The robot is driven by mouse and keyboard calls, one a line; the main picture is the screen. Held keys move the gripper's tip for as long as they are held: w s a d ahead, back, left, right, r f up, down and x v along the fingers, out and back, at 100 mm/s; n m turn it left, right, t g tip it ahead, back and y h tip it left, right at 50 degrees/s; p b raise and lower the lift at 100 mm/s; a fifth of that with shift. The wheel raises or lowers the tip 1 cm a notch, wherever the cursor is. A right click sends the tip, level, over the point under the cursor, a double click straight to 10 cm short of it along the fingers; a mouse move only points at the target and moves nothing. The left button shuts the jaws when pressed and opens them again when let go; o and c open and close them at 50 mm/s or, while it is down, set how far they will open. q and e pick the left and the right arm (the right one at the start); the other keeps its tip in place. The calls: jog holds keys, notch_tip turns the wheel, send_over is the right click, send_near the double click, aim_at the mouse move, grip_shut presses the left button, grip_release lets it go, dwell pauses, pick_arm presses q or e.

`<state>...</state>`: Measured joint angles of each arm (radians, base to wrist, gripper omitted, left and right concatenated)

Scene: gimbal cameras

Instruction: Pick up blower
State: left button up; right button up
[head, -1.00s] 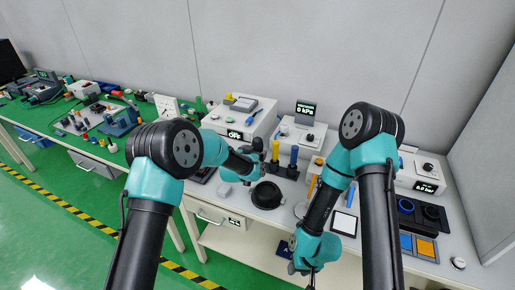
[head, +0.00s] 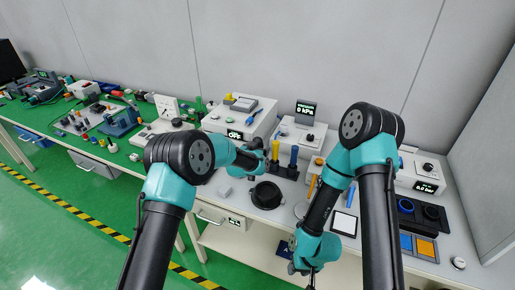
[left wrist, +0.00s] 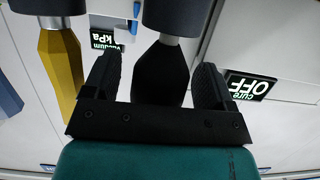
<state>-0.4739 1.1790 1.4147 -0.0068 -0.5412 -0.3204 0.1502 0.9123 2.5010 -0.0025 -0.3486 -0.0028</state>
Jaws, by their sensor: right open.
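Several upright handled tools stand in a dark rack (head: 286,172) on the white bench. The black-handled one, which looks like the blower, stands at the rack's left end (head: 275,150); in the left wrist view its dark tapered handle (left wrist: 160,75) lies between my fingers. My left gripper (head: 264,161) is at that tool, and it also shows in the left wrist view (left wrist: 158,88). Its fingers are apart, with narrow gaps beside the handle. My right gripper (head: 311,279) is open and empty, low at the bench's front, partly cut off.
A yellow-handled tool (head: 293,157) stands close beside the black one; it also shows in the left wrist view (left wrist: 62,75). A round black dish (head: 265,195) lies in front of the rack. A vacuum box (head: 300,137) and a cure box (head: 240,118) stand behind.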

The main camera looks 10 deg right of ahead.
pick_arm(q)
jog(key=c, duration=0.9)
notch_tip(320, 180, up, 10)
dwell(0.4)
jog(key=o, duration=0.4)
jog(key=c, duration=0.4)
